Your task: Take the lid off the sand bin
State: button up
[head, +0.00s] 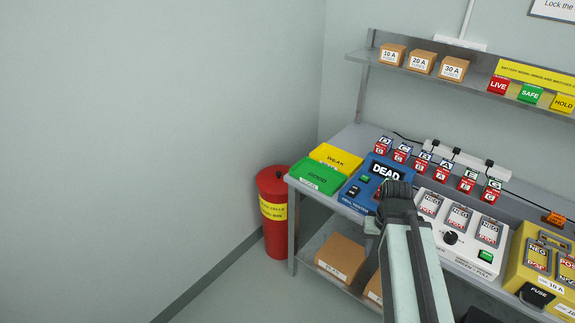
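A red cylindrical bin (276,232) with a yellow label stands on the floor at the left end of the bench. I take it for the sand bin; its label is only partly legible. Its round red lid (272,177) sits on top, with a small dark spot on it. My arm reaches up over the front of the bench, to the right of the bin. A small part at its end, likely my gripper (372,223), shows by the bench's front edge, well apart from the lid. Its fingers are too small and hidden to tell open from shut.
The bench (353,133) carries a green tray (318,177), a yellow tray (337,158), a blue tester (365,192) reading DEAD and a white panel (462,232). Brown boxes (341,258) lie on the lower shelf. Floor and wall left of the bin are clear.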

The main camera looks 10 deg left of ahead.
aim_at(270, 181)
jog(key=u, duration=0.35)
jog(key=i, duration=1.1)
jog(key=u, duration=1.1)
jog(key=i, duration=0.7)
jog(key=u, duration=0.45)
jog(key=k, duration=0.75)
jog(key=u, duration=0.25)
jog(key=i, duration=0.75)
jog(key=z, duration=0.1)
